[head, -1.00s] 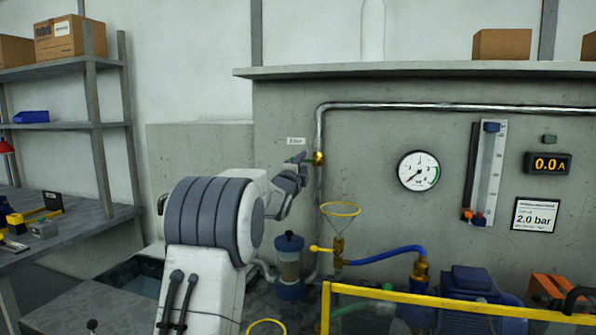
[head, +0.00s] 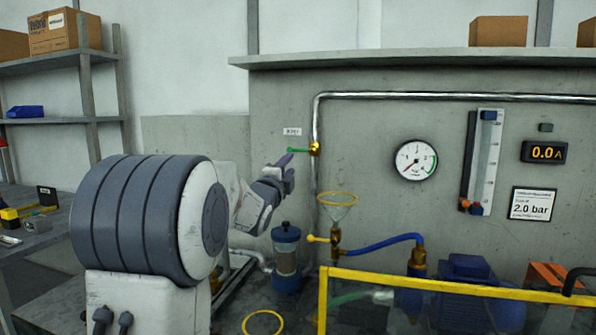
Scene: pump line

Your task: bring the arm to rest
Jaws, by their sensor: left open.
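My left arm comes in from the lower left of the head view. Its gripper (head: 284,168) is open and empty, seen from behind, with its fingers partly hidden by the wrist. It is just below and left of a small brass valve (head: 315,149) with a green handle (head: 298,150) on the vertical part of the metal pipe. I see a gap between the gripper and the handle. My right gripper does not show.
A yellow rail (head: 450,287) crosses the lower right in front of a blue pump (head: 467,278). A yellow-rimmed funnel (head: 338,200) and a filter canister (head: 286,258) stand below the valve. A gauge (head: 415,160) and a 0.0 A display (head: 546,152) are on the wall.

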